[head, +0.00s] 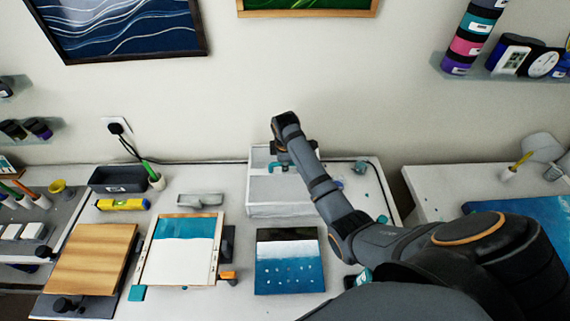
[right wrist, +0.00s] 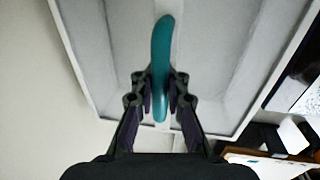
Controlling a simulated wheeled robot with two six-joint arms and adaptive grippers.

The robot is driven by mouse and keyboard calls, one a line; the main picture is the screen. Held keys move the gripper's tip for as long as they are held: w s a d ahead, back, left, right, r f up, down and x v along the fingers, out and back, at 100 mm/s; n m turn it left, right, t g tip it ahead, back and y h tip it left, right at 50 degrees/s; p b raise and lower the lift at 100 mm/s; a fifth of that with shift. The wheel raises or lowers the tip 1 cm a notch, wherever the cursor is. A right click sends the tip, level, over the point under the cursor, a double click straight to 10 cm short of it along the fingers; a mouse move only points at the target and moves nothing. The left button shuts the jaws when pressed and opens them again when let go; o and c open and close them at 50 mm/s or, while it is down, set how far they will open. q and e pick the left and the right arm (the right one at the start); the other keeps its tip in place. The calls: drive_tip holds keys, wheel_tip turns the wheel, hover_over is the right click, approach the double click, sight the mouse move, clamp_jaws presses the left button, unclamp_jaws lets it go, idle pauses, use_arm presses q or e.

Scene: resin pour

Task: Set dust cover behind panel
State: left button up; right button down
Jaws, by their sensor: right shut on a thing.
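The dust cover (head: 283,211) is a pale grey-white, box-like cover with a teal handle (right wrist: 161,65) across its top. In the head view it is at the back of the white table, behind a panel (head: 290,278) painted black, white and blue. My right gripper (right wrist: 160,88) is shut on the teal handle, with its fingers on either side. I cannot tell whether the cover rests on the table or hangs just above it. My right arm hides part of its right side. A second panel (head: 175,262), blue and white, lies further left. My left gripper is not in view.
A grey block (head: 200,200), a yellow level (head: 122,204) and a dark tray (head: 118,178) are left of the cover. A wooden board (head: 92,258) lies at the front left. The wall is close behind. Small teal items lie right of the cover.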

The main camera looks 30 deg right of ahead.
drive_tip(key=c, duration=1.3)
unclamp_jaws()
drive_tip(key=r, duration=0.4)
drive_tip(key=s+r, duration=0.1)
drive_tip(key=r, duration=0.3)
drive_tip(key=s+a+r, duration=0.1)
drive_tip(key=r, duration=0.2)
drive_tip(key=shift+r, duration=0.4)
